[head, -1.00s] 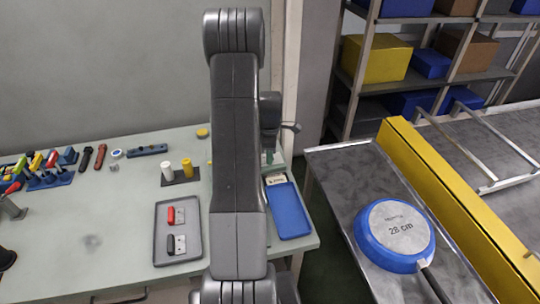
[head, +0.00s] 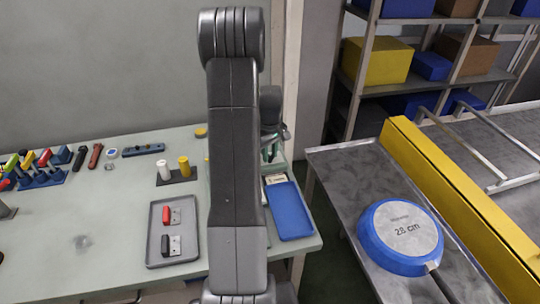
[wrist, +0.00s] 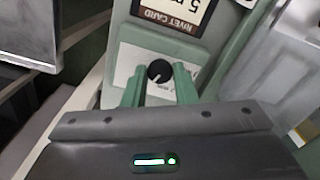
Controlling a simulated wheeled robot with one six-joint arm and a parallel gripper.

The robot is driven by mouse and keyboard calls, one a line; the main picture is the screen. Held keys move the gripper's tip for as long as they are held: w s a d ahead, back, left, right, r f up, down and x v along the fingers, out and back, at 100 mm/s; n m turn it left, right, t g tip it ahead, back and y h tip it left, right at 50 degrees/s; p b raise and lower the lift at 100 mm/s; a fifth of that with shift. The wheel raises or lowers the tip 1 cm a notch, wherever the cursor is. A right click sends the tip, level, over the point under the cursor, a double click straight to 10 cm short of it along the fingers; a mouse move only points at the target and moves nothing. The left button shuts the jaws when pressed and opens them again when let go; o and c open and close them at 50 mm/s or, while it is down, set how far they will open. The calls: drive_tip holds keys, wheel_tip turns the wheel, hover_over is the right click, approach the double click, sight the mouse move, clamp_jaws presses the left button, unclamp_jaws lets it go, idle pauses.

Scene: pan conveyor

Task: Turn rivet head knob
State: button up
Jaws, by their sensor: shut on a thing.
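The rivet head knob (wrist: 160,71) is a small round black knob with a white pointer mark on a pale panel, seen in the wrist view. The pointer slants toward the lower left of that picture. My gripper (wrist: 159,80) has its two green fingers on either side of the knob, shut on it. The lettering by the knob is partly covered by a finger. A rivet card (wrist: 175,14) sits in a holder above the knob. In the head view my arm hides the knob.
In the head view a blue tray (head: 290,226) lies on the bench by my arm. A grey tray (head: 160,255) holds a red-handled and a black-handled piece. White and yellow cylinders (head: 184,166) stand behind it. A blue pan marked 28 cm (head: 402,240) lies upside down on the conveyor.

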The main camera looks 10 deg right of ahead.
sight(270, 156)
drive_tip(key=shift+m, duration=0.8)
drive_tip(key=o, duration=1)
wheel_tip(270, 156, up, 14)
drive_tip(key=shift+f+b, duration=0.1)
drive_tip(key=shift+b, duration=0.55)
drive_tip(key=shift+f, duration=0.1)
wheel_tip(270, 156, down, 14)
drive_tip(key=shift+r+p, duration=0.15)
drive_tip(key=shift+p, duration=0.3)
